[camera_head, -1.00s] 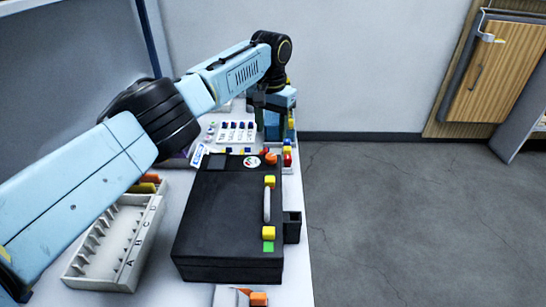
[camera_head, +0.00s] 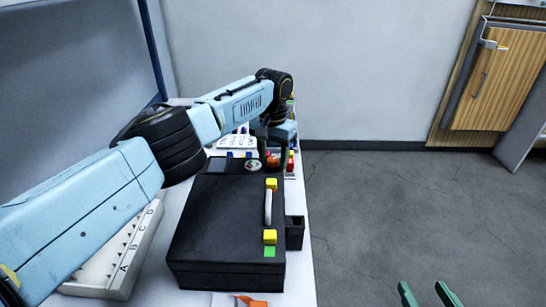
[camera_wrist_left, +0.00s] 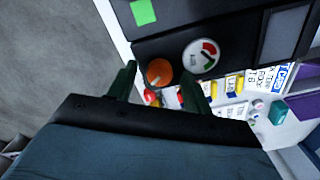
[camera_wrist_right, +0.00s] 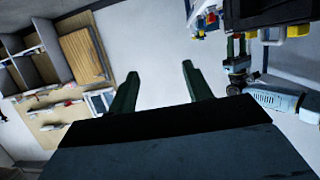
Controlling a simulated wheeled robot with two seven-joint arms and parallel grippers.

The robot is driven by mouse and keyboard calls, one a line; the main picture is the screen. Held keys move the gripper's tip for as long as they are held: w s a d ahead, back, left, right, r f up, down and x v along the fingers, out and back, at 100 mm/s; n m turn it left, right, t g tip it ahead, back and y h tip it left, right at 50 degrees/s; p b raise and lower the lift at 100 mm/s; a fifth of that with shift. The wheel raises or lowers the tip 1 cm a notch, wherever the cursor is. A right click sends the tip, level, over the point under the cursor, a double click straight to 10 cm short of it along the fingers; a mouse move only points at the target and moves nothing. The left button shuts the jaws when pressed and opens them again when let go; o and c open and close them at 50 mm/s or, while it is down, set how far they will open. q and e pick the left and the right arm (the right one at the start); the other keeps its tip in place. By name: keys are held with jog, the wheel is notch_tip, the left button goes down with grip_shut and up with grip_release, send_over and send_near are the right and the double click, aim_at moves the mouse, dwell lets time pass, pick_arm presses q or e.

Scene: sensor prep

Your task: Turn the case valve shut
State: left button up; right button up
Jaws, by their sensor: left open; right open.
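The black case (camera_head: 222,230) lies on the white table, with a pale handle and yellow latches along its right side. Its orange valve knob (camera_wrist_left: 159,72) is beside a round red-and-green gauge (camera_wrist_left: 200,56) at the case's far edge. In the head view the knob (camera_head: 272,161) is partly covered by my left gripper (camera_head: 270,143). In the left wrist view my left gripper (camera_wrist_left: 158,77) is open, with the knob between its fingertips; I cannot tell whether they touch it. My right gripper (camera_head: 424,287) is open and empty over the floor, away from the table.
A white tray marked with letters (camera_head: 120,255) stands left of the case, partly under my left arm. A small black holder (camera_head: 294,232) is at the case's right side. Small coloured parts and labelled cards lie behind the case. The floor to the right is clear.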

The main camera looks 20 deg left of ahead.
pick_arm(q)
jog(key=shift+f, duration=0.1)
pick_arm(e)
jog(key=shift+r, duration=0.15)
pick_arm(q)
jog(key=c, duration=1)
jog(key=shift+o, duration=0.2)
jog(key=m+p, duration=0.2)
jog(key=m, duration=0.2)
jog(key=shift+d+m, duration=0.1)
jog(key=shift+m, duration=0.3)
jog(key=m, duration=0.2)
jog(key=shift+m, duration=0.4)
jog(key=m, duration=0.2)
jog(key=shift+m+p, duration=0.3)
jog(key=m, duration=0.6)
pick_arm(e)
jog(key=s+d+f+g+h, duration=0.2)
jog(key=s+d+f+g, duration=0.2)
jog(key=s+f+g, duration=0.3)
jog(key=shift+s+f, duration=0.35)
jog(key=shift+f, duration=0.35)
pick_arm(q)
jog(key=shift+m, duration=0.4)
